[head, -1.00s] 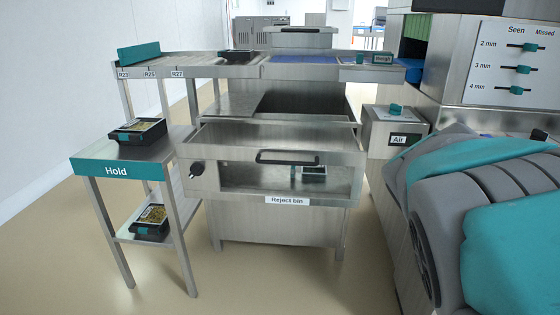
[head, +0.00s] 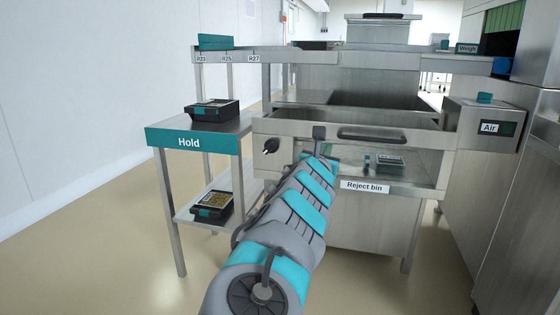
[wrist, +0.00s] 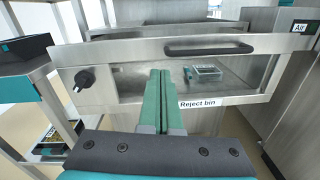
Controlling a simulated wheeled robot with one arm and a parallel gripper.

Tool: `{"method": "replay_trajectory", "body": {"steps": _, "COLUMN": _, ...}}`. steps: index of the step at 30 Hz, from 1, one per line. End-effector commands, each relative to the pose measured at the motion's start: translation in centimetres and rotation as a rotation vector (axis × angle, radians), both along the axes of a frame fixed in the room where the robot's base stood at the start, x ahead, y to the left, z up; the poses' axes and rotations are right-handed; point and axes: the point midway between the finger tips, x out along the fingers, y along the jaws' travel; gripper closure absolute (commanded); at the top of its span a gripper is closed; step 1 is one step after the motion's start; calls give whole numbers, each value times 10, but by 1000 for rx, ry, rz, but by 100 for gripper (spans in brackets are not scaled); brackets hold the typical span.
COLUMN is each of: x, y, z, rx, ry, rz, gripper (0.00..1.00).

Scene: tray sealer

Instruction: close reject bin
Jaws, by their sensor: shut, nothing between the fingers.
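The reject bin (head: 362,187) is a steel drawer with a clear front window, a black bar handle (head: 372,137) and a dark knob (head: 271,146) at its left. It stands out from the steel frame, with its open top showing. A small dark tray (head: 388,164) shows through the window; it also shows in the wrist view (wrist: 207,71). My gripper (wrist: 160,72) is shut and empty, its teal fingers pointing at the bin's front, below and left of the handle. I cannot tell whether the tips touch the front. In the head view my arm hides part of the bin's left side.
The Hold stand (head: 193,141) is close at the left, with a black tray (head: 212,110) on top and another (head: 212,205) on its lower shelf. The Air box (head: 488,127) stands at the right. Open floor lies in front at the left.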

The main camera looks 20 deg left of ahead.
Motion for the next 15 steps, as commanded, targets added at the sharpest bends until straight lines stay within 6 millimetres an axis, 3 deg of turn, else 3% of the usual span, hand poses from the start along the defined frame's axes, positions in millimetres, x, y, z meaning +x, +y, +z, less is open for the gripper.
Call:
{"method": "replay_trajectory", "body": {"steps": 1, "x": 1, "y": 7, "z": -14, "rx": -63, "ry": 1, "rz": 11, "gripper": 100}}
{"method": "replay_trajectory", "body": {"steps": 3, "x": 1, "y": 13, "z": -21, "rx": -122, "ry": 4, "rz": 22, "gripper": 100}}
{"method": "replay_trajectory", "body": {"steps": 8, "x": 8, "y": 15, "z": -22, "rx": -153, "ry": 7, "rz": 26, "gripper": 100}}
{"method": "replay_trajectory", "body": {"steps": 15, "x": 38, "y": 15, "z": -20, "rx": -148, "ry": 11, "rz": 28, "gripper": 100}}
